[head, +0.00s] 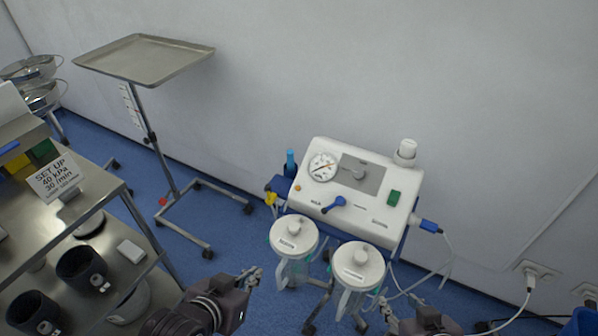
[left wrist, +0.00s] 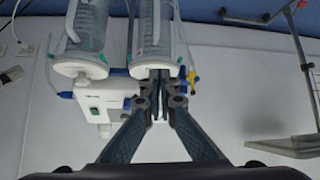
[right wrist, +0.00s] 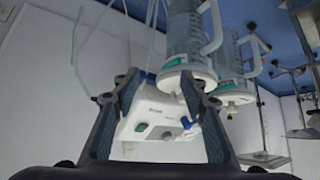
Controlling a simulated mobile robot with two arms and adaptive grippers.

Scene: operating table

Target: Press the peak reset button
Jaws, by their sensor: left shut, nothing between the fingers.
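The white suction unit (head: 345,195) stands near the wall. Its sloped panel has a round gauge (head: 322,167), a small orange button (head: 297,187) at the left, a blue lever (head: 334,204) and a green switch (head: 393,197). I cannot read which control is labelled peak reset. My left gripper (head: 252,274) is shut and empty, below and left of the unit, apart from it; its closed fingers also show in the left wrist view (left wrist: 160,96). My right gripper (head: 384,303) is low, in front of the unit; the right wrist view shows its fingers (right wrist: 160,82) apart and empty.
Two lidded canisters (head: 294,236) (head: 358,265) hang in front of the unit, near both grippers. Tubing and a cable run at its right. A steel shelf cart (head: 108,190) with a set-up sign (head: 55,178) stands left. A tray stand (head: 140,60) is behind it.

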